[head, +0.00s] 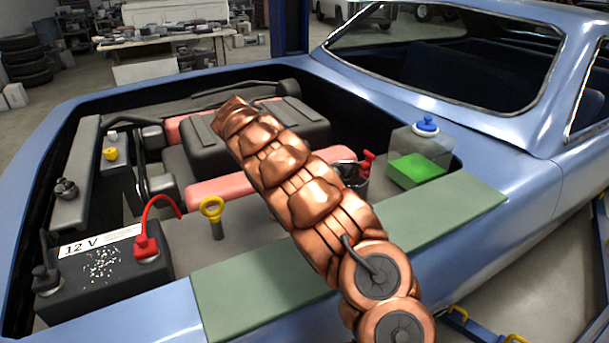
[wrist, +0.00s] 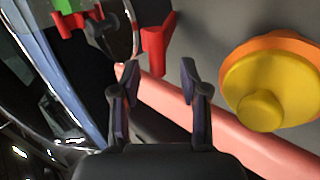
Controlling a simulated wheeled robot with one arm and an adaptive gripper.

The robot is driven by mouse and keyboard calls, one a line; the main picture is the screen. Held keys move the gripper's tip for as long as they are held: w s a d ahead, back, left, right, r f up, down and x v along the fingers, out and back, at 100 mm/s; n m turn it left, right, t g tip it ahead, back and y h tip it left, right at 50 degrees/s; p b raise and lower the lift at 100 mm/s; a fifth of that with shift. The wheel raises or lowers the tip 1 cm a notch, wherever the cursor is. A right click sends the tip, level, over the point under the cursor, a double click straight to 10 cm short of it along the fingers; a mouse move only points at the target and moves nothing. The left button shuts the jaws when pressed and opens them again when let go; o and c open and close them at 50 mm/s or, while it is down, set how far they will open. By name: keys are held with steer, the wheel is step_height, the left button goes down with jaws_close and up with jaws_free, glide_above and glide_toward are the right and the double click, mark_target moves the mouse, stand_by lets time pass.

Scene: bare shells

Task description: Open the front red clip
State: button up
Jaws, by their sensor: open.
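In the wrist view, one red clip (wrist: 157,45) sits on the rim of a dark round canister (wrist: 118,30), just beyond my fingertips. A second red clip (wrist: 68,22) is on the rim's far left side. My gripper (wrist: 157,76) is open, its two dark fingers apart with nothing between them. In the head view, a red clip (head: 368,160) shows at the canister's right; my arm hides my gripper and part of the canister.
A yellow and orange cap (wrist: 262,90) is close to the right of my fingers, above a pink bar (wrist: 220,130). A coolant tank (head: 418,160) stands right of the canister. A battery (head: 100,275) with a red terminal clamp (head: 147,246) and a yellow dipstick ring (head: 212,207) are left.

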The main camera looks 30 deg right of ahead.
steer(key=v, duration=0.9)
steer(key=shift+a, duration=0.1)
steer(key=shift+a+r, duration=0.1)
steer(key=shift+r, duration=0.1)
steer(key=s+a+r+m+g+y+p, duration=0.1)
steer(key=s+r, duration=0.3)
steer(key=s, duration=0.7)
steer(key=s+a+r+m+y+p, duration=0.15)
steer(key=s+r, duration=0.25)
steer(key=s, duration=0.6)
steer(key=s+a+f+n+y+p, duration=0.1)
steer(key=s+a+f, duration=0.1)
steer(key=s+a, duration=0.3)
steer(key=s+a+f+n+y+p, duration=0.1)
steer(key=s+a, duration=0.4)
steer(key=s, duration=0.8)
steer(key=s+a+f+n+y+p, duration=0.1)
steer(key=s+a+f+y, duration=0.2)
steer(key=s, duration=0.6)
step_height(320, 180, down, 2)
steer(key=shift+a+f, duration=0.1)
steer(key=shift+a, duration=0.95)
